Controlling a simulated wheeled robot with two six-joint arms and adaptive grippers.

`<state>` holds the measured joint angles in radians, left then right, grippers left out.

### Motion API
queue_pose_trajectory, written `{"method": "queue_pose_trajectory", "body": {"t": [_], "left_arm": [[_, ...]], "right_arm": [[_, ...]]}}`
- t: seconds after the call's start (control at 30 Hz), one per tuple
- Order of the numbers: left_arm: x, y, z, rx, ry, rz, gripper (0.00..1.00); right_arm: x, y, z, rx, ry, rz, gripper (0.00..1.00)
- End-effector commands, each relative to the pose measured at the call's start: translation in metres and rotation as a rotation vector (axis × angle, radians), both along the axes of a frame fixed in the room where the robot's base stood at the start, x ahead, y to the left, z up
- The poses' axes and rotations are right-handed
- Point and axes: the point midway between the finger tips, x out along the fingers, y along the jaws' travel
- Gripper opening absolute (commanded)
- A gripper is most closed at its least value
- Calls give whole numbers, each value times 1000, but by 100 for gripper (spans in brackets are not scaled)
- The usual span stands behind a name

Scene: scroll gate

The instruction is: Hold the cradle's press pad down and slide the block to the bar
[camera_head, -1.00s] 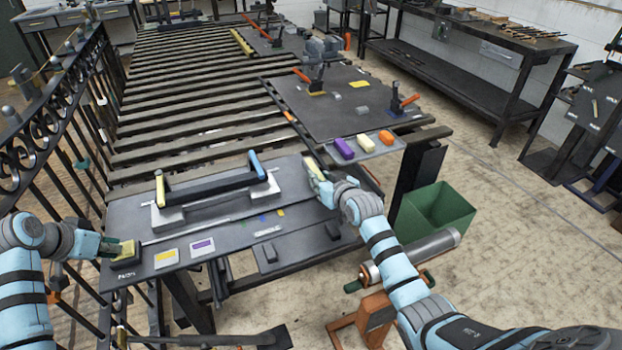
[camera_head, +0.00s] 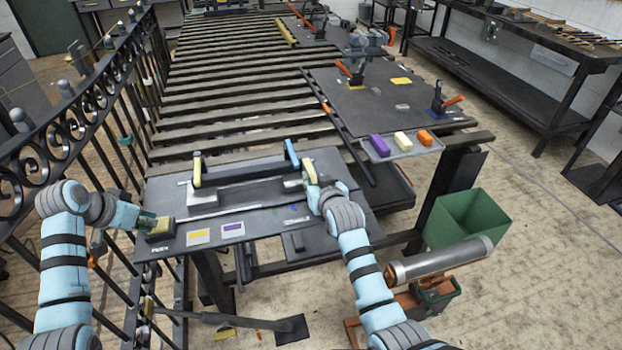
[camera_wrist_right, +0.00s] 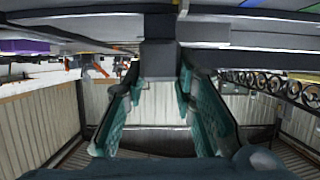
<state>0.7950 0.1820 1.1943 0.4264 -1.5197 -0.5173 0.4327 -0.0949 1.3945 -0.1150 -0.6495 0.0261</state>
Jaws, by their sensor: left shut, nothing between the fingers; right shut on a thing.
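The cradle (camera_head: 240,192) stands on the dark board (camera_head: 350,212), with a dark bar (camera_head: 243,175) between a yellow-tipped post and a blue-tipped post. The press pad (camera_head: 160,230), yellowish on a dark base, is at the board's left front corner. My left gripper (camera_head: 150,221) is shut and empty, its tips down at the pad; whether the pad is pressed in cannot be told. In the right wrist view a dark grey part (camera_wrist_right: 157,60) sits between the teal fingers.
Yellow (camera_head: 198,237) and purple (camera_head: 232,229) labels lie on the board's front. A tray (camera_head: 385,158) with purple, white and orange blocks stands behind at the right. A scroll railing (camera_head: 80,110) runs along the left. A green bin (camera_head: 468,222) stands on the floor at right.

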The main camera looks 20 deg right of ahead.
Motion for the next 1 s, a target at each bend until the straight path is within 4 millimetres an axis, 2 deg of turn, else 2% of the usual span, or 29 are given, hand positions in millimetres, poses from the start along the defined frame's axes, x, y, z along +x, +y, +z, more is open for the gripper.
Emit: {"method": "queue_pose_trajectory", "body": {"t": [0.17, 0.2, 0.3, 0.67, 0.77, 1.0], "left_arm": [[-1, 0, -2, 0, 5, 0, 0], [-1, 0, -2, 0, 5, 0, 0], [-1, 0, -2, 0, 5, 0, 0], [-1, -1, -2, 0, 4, -1, 0], [-1, -1, -2, 0, 4, -1, 0], [-1, -1, -2, 0, 4, -1, 0]], "right_arm": [[0, 0, -1, 1, 3, 1, 0], [0, 0, -1, 1, 3, 1, 31], [0, -1, -1, 1, 2, 0, 45], [-5, -1, 1, 2, 1, -1, 45], [-20, -1, 7, 3, -1, -1, 45], [-82, -1, 32, 3, 0, -1, 45]]}}
